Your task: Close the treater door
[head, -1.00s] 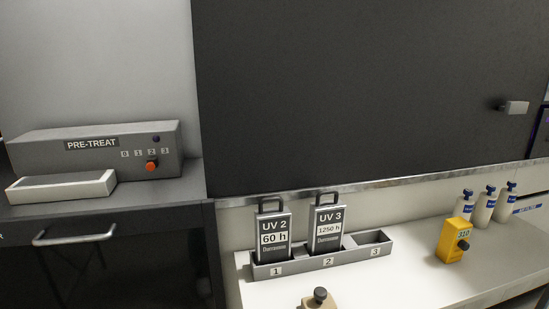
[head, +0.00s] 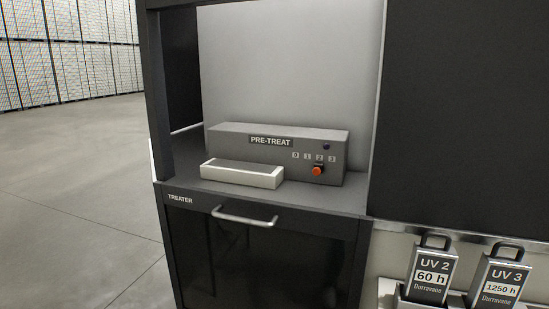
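The treater (head: 181,198) is a dark cabinet in the middle of the head view, with its name on the front. Its upper bay is open at the front, showing a pale back wall (head: 290,70). A dark, glossy door panel (head: 290,268) with a metal bar handle (head: 245,219) sits below the bay's shelf. In the bay stands a grey PRE-TREAT unit (head: 338,176) with an orange knob (head: 318,170) and a light-rimmed tray (head: 270,181) in front. Neither of my grippers is in view.
To the right is a large dark panel (head: 470,110). Below it, UV 2 (head: 431,275) and UV 3 (head: 497,285) cartridges stand in a grey rack. The floor (head: 70,190) to the left is clear, with tall racks (head: 70,55) far behind.

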